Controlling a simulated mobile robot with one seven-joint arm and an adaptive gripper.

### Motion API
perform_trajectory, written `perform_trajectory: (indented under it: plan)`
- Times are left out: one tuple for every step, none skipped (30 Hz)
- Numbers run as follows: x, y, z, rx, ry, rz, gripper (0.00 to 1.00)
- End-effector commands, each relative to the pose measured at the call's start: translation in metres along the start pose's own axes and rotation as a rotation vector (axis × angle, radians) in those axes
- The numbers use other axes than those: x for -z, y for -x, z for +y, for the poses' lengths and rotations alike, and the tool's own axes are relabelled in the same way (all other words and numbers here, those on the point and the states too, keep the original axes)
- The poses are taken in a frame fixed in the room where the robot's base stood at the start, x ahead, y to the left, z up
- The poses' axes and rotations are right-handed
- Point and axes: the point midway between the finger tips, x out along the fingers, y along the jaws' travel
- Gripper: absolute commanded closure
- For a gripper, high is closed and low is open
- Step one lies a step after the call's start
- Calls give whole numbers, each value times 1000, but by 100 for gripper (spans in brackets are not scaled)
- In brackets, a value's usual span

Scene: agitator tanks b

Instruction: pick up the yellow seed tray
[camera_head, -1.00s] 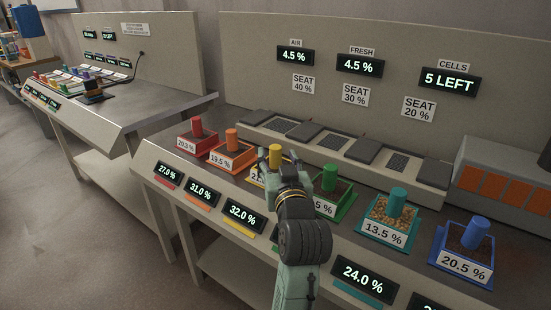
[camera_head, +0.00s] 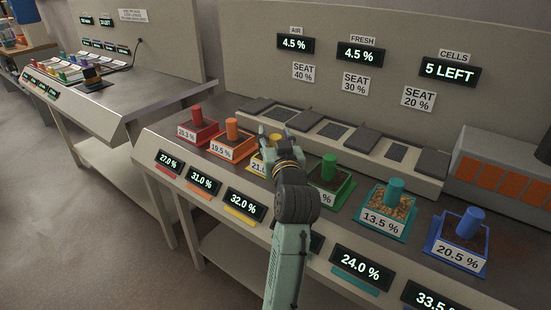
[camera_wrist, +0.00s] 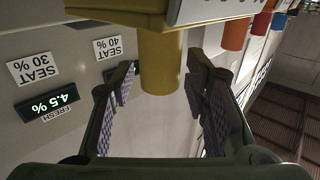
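The yellow seed tray (camera_head: 256,165) sits in the row of coloured trays on the bench, between the orange and green trays. Its upright yellow post is mostly hidden behind my gripper in the head view. In the wrist view, which appears upside down, the yellow post (camera_wrist: 160,62) stands between the two fingers, and part of the yellow tray (camera_wrist: 115,6) shows at the top edge. My gripper (camera_head: 275,136) is open around the post. It also shows in the wrist view (camera_wrist: 162,85), with a visible gap between post and each finger pad.
The orange tray (camera_head: 232,140) and red tray (camera_head: 198,130) are close on the left. The green tray (camera_head: 330,183), teal tray (camera_head: 388,212) and blue tray (camera_head: 460,242) are on the right. A raised row of grey flaps (camera_head: 345,138) runs behind the trays.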

Motion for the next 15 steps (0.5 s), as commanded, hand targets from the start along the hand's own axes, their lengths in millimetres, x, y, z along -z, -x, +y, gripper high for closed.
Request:
perform_trajectory:
  plan:
    - [0, 0, 0, 0, 0, 0, 64]
    - [0, 0, 0, 0, 0, 0, 66]
    - [0, 0, 0, 0, 0, 0, 68]
    - [0, 0, 0, 0, 0, 0, 70]
    - [0, 0, 0, 0, 0, 0, 72]
    - [0, 0, 0, 0, 0, 0, 75]
    - [0, 0, 0, 0, 0, 0, 77]
    - [0, 0, 0, 0, 0, 0, 79]
    - [0, 0, 0, 0, 0, 0, 82]
    - [0, 0, 0, 0, 0, 0, 84]
    - [0, 0, 0, 0, 0, 0, 86]
    - [0, 0, 0, 0, 0, 0, 88]
    - [0, 0, 0, 0, 0, 0, 90]
    - [0, 0, 0, 0, 0, 0, 92]
    - [0, 0, 0, 0, 0, 0, 95]
